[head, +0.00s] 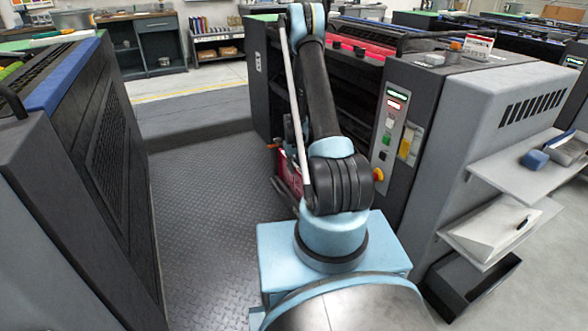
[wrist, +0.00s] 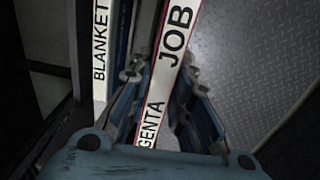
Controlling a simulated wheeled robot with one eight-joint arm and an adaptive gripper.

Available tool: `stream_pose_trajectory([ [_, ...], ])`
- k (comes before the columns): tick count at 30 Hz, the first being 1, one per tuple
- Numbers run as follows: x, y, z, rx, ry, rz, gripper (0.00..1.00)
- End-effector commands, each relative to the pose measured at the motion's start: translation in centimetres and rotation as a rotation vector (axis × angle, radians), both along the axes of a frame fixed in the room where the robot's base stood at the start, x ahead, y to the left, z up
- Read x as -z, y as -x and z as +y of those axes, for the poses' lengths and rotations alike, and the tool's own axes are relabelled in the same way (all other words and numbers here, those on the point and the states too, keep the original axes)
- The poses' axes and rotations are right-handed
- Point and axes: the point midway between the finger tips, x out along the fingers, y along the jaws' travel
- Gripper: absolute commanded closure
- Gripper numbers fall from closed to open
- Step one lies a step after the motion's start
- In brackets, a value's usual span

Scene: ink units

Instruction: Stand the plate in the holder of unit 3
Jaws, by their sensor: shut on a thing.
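A white strip with red edges, lettered "GENTA JOB" (wrist: 170,55), runs between the fingers of my gripper (wrist: 162,85) in the wrist view. It appears to be an edge of the plate, seen end-on; the plate's faces are hidden. My gripper is shut on it. A second white strip, lettered "BLANKET" (wrist: 101,50), stands to the left, apart from the plate; I cannot tell whether it belongs to the holder.
A grey control panel (head: 392,125) with buttons and a grey cabinet with shelves (head: 520,165) stand to the right. Another dark unit (head: 95,165) stands close on the left. The patterned metal floor (head: 205,200) between them is clear. Workbenches stand at the back.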

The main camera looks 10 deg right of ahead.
Motion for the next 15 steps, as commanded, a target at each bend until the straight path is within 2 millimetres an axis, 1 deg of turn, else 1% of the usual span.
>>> stream_pose_trajectory([
  [2,0.13,0.00,-0.01,0.000,-0.001,0.001,1.00],
  [3,0.14,0.00,-0.01,0.000,-0.001,0.001,0.72],
  [5,0.13,-0.01,-0.02,0.000,-0.001,0.000,0.58],
  [15,0.03,0.00,-0.04,0.001,0.000,0.000,0.57],
])
